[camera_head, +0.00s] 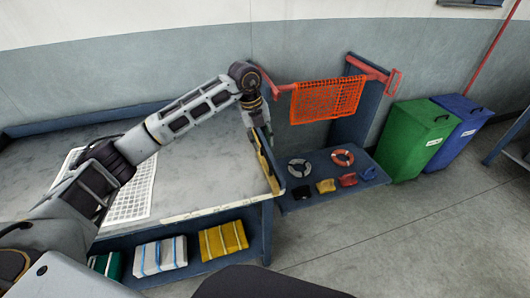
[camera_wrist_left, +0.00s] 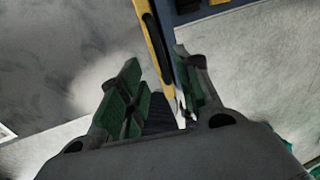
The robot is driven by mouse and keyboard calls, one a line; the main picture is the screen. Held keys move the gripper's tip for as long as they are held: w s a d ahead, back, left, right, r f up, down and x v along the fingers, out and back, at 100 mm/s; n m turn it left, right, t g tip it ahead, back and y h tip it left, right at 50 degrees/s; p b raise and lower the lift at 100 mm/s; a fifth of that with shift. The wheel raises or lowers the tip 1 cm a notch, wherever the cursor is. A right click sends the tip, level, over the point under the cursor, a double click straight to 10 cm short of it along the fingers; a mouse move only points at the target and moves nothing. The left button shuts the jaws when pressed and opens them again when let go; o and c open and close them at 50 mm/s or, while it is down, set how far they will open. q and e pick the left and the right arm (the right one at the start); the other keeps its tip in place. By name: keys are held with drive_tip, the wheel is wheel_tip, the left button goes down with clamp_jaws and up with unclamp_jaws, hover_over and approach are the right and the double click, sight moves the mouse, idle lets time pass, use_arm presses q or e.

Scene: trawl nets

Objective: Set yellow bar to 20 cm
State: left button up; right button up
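The yellow bar (camera_head: 267,163) is a long flat strip at the right edge of the grey-topped table (camera_head: 200,185). In the left wrist view the yellow bar (camera_wrist_left: 147,22) has a dark slot and runs down between my fingers. My left gripper (camera_head: 262,130) points down over the bar's far part. In the left wrist view the green-padded fingers of my left gripper (camera_wrist_left: 163,92) stand apart, one on each side of the bar. Its lower end there is partly hidden by the fingers. No scale reading can be made out. My right gripper is not in view.
A white mesh panel (camera_head: 135,195) lies on the table. Yellow (camera_head: 223,240) and white (camera_head: 160,256) bundles sit on the shelf below. An orange net (camera_head: 327,100) hangs at the back. A low blue bench (camera_head: 330,193) holds rings and small items. Green (camera_head: 415,140) and blue (camera_head: 462,128) bins stand right.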

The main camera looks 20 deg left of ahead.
sight(266, 155)
use_arm(q)
drive_tip(key=shift+w+d+f, duration=0.1)
drive_tip(key=shift+d+f, duration=0.05)
drive_tip(key=shift+f, duration=0.9)
drive_tip(key=shift+w+d+f, duration=0.15)
drive_tip(key=shift+d+f, duration=0.05)
drive_tip(key=shift+f, duration=0.85)
drive_tip(key=shift+w+d+f, duration=0.1)
drive_tip(key=shift+d+f, duration=0.05)
drive_tip(key=shift+f, duration=0.9)
clamp_jaws()
